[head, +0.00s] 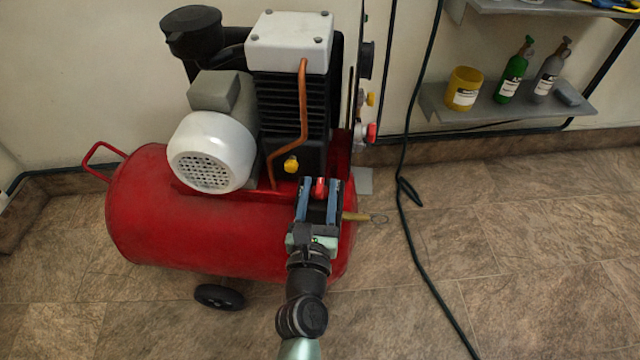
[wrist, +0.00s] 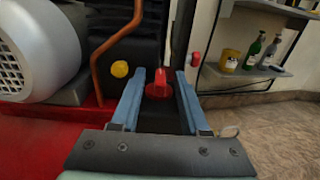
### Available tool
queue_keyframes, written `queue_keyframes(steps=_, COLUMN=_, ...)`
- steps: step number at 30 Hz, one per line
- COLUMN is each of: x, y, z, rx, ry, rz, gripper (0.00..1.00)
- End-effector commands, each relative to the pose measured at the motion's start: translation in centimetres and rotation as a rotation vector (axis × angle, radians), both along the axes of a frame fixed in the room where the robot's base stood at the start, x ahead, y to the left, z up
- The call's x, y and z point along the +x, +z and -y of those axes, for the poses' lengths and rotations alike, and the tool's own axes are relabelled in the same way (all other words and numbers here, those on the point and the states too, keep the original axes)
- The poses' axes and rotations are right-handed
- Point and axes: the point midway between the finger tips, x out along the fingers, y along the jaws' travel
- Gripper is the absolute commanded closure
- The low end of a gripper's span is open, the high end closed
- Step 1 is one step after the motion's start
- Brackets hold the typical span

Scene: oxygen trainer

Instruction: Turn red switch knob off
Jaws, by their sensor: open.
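The red switch knob (head: 320,187) sits on a dark part of the red compressor (head: 200,225), near the right end of its tank. In the wrist view the red knob (wrist: 159,83) shows a raised grip standing roughly upright on a round red base. My gripper (head: 320,185) is open, with one blue finger on each side of the knob in the picture. In the wrist view my gripper (wrist: 160,75) has clear gaps between both fingers and the knob. I cannot tell how far the fingertips are from it in depth.
A yellow knob (wrist: 120,69) and a copper pipe (wrist: 115,40) are left of the fingers. Another red part (head: 371,132) is at the compressor's right side. A black cable (head: 407,190) hangs to the floor. A shelf (head: 510,108) holds bottles and a yellow cup.

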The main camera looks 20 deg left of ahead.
Motion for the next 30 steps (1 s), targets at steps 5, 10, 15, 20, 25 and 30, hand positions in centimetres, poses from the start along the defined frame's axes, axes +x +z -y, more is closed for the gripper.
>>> queue_keyframes(steps=5, x=0.89, y=0.02, z=-0.27, rx=-0.001, ry=0.000, rz=0.000, gripper=0.55)
queue_keyframes(steps=10, x=0.98, y=0.02, z=-0.28, rx=-0.001, ry=0.000, rz=0.000, gripper=0.55)
queue_keyframes(steps=15, x=0.96, y=0.02, z=-0.28, rx=-0.001, ry=0.000, rz=0.000, gripper=0.66)
queue_keyframes(steps=20, x=0.95, y=0.01, z=-0.27, rx=-0.001, ry=0.000, rz=0.000, gripper=0.95)
queue_keyframes(steps=25, x=0.93, y=-0.03, z=-0.27, rx=-0.001, ry=0.000, rz=-0.001, gripper=1.00)
queue_keyframes(steps=30, x=0.92, y=-0.07, z=-0.27, rx=-0.002, ry=0.000, rz=-0.002, gripper=1.00)
